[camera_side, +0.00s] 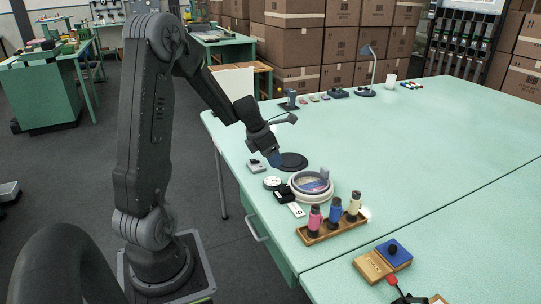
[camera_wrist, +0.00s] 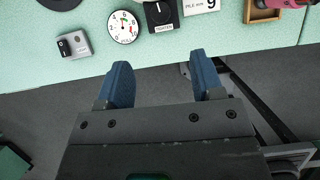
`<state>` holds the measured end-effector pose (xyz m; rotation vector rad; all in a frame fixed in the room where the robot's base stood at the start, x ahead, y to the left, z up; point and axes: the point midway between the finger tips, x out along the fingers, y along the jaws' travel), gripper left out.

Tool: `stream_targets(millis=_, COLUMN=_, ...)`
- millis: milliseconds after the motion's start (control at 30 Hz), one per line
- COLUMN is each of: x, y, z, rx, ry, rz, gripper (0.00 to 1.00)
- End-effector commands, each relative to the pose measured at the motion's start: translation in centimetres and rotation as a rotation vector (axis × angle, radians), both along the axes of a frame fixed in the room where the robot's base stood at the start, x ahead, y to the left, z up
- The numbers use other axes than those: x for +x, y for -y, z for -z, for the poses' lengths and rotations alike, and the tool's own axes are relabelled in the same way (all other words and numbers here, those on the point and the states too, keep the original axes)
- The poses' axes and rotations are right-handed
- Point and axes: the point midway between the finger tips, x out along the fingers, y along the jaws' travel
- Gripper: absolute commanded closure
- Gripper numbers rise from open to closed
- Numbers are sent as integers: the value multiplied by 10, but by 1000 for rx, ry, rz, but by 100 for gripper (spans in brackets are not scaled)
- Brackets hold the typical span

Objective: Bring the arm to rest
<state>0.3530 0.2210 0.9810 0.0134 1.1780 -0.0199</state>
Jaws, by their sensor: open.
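My gripper (camera_wrist: 165,82) shows in the wrist view with its two blue fingers apart and nothing between them. In that view the fingers hang over the dark floor just off the table edge. In the side view my gripper (camera_side: 274,158) is above the near left part of the green table (camera_side: 440,150), close to a black disc (camera_side: 292,162). The fingers are small and partly hidden there.
Near the gripper are a grey switch box (camera_wrist: 74,44), a round dial gauge (camera_wrist: 123,27), a black knob (camera_wrist: 159,14) and a card with a 9 (camera_wrist: 201,5). The table's right side is clear.

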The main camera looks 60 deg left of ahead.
Motion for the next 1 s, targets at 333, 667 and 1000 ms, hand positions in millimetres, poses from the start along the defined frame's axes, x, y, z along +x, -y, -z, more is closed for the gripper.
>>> stream_targets(millis=333, x=3, y=83, z=-56, rx=243, ry=37, rz=631, gripper=39)
stream_targets(millis=667, x=-72, y=226, z=-127, rx=845, ry=78, rz=1966, gripper=39)
stream_targets(millis=1000, x=-145, y=269, z=-141, rx=1301, ry=25, rz=2765, gripper=39)
